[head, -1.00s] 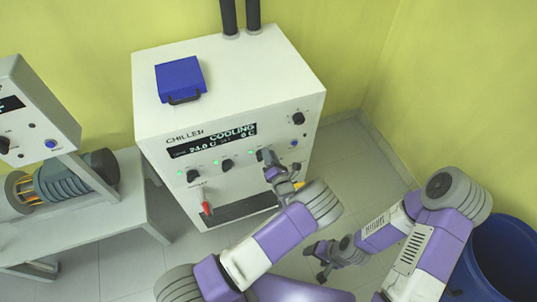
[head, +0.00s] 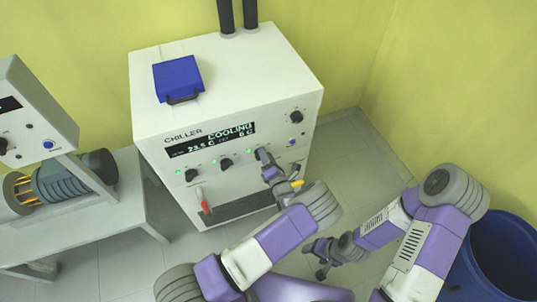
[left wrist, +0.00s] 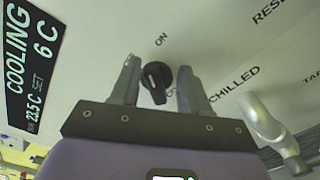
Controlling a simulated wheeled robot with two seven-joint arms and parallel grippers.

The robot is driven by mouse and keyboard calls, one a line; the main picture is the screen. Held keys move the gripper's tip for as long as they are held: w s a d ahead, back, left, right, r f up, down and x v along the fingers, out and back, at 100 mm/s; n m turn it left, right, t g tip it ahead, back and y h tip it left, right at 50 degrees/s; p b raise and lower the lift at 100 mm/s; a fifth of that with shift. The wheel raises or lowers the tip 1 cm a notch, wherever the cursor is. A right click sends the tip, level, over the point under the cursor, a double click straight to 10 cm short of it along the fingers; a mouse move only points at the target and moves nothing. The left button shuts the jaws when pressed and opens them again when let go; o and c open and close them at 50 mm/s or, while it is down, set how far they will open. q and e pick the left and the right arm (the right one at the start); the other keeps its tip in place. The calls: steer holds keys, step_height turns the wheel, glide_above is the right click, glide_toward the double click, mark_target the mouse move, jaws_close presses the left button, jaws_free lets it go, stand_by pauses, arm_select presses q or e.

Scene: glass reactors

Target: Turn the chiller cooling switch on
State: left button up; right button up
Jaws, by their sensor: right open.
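The white chiller (head: 225,115) stands against the yellow wall. Its display (head: 212,140) reads COOLING, 23.5 C, set 6 C. A black rotary switch (left wrist: 156,82) shows in the left wrist view, with ON printed beside its upper side and part of another label below it. My left gripper (head: 265,158) is at the chiller's front panel and mostly hides this switch in the head view. In the left wrist view my left gripper (left wrist: 156,78) has its fingers apart on both sides of the switch, with gaps visible. My right gripper (head: 318,258) is open and empty, away from the chiller.
Other black knobs (head: 226,164) and a red-handled valve (head: 204,205) are on the panel. A grey spout (left wrist: 270,128) is close to my left gripper. A blue case (head: 178,78) lies on top. A blue barrel (head: 505,255) stands at the right.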

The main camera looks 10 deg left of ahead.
arm_select(q)
steer(key=shift+w+d+r, duration=0.15)
stand_by(0.3)
steer(key=p+v, duration=0.1)
steer(key=v, duration=0.6)
steer(key=shift+s+p, duration=0.3)
steer(key=shift+p, duration=0.05)
steer(key=shift+d, duration=0.1)
